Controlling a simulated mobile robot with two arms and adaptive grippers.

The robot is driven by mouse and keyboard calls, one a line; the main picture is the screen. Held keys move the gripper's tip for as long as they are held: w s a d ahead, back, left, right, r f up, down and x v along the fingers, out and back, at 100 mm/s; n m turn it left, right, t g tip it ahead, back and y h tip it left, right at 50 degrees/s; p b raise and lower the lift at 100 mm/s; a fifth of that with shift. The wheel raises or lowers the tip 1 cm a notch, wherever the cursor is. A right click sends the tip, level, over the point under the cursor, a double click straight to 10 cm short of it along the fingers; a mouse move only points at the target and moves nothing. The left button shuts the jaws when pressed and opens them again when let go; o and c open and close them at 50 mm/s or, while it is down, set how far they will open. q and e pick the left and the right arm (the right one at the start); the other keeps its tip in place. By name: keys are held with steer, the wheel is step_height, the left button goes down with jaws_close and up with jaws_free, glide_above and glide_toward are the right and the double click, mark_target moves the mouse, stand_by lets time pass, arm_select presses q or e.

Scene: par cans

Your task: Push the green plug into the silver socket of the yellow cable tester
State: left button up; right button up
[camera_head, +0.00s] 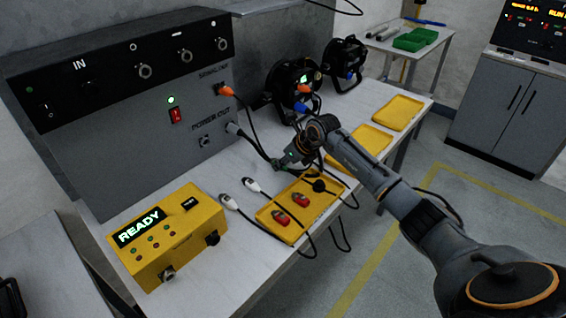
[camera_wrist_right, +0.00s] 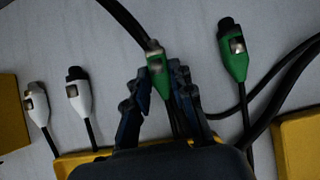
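The yellow cable tester (camera_head: 185,240) stands at the table's front left, its display reading READY. Its silver socket (camera_head: 168,272) is on the lower front face, and a black socket (camera_head: 212,238) is further right. My right gripper (camera_head: 281,163) is low over the table, behind the yellow tray. In the right wrist view the right gripper (camera_wrist_right: 161,72) has its fingers close against both sides of a green plug (camera_wrist_right: 158,75) and appears shut on it. Another green plug (camera_wrist_right: 235,60) lies to the right, apart from the fingers. My left gripper is out of view.
Two white plugs (camera_head: 250,185) lie between tester and gripper. Loose cables cross the table.

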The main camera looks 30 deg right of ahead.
jaws_close()
steer(key=shift+r+p, duration=1.75)
steer(key=shift+r, duration=0.8)
steer(key=shift+f, duration=0.1)
